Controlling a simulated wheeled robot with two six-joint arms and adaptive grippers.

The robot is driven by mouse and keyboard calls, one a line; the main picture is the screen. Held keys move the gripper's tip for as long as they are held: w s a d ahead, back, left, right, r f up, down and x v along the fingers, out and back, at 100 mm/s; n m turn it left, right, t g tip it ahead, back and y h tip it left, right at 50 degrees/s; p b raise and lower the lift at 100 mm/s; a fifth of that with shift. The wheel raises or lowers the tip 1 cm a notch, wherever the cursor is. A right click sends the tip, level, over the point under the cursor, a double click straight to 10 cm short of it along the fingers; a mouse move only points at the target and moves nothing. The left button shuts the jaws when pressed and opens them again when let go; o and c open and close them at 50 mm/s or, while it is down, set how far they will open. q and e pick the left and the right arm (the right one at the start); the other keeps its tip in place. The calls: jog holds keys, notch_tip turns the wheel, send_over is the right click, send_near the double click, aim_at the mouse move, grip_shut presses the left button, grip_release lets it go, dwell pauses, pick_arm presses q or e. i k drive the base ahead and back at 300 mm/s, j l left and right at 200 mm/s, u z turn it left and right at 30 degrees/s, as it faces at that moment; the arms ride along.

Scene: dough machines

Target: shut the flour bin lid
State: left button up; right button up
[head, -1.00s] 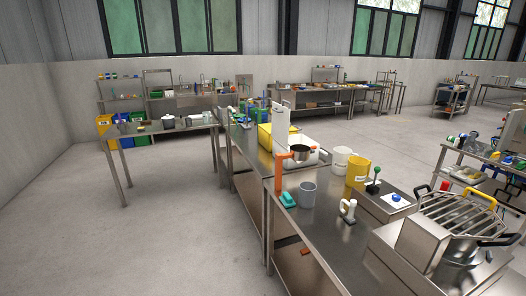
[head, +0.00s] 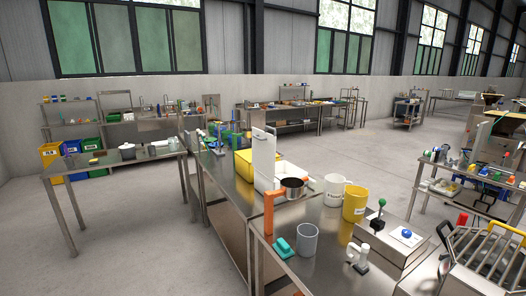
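A white bin (head: 293,172), which looks like the flour bin, stands on the steel bench in the middle of the head view. Its white lid (head: 263,157) appears to be the tall panel standing upright at the bin's left side, so the bin is open. Neither of my grippers is in view.
A caged machine (head: 485,255) is at right. Floor left of the bench is clear.

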aim_at(264, 143)
jog(key=i+j+z, duration=0.15)
jog(key=z, duration=0.35)
jog(key=i+j+z, duration=0.15)
jog(key=j+z, duration=0.15)
jog(key=z, duration=0.2)
jog(key=j+z, duration=0.3)
jog(key=z, duration=0.2)
jog(key=j+z, duration=0.35)
jog(key=j, duration=2)
jog(key=i, duration=0.05)
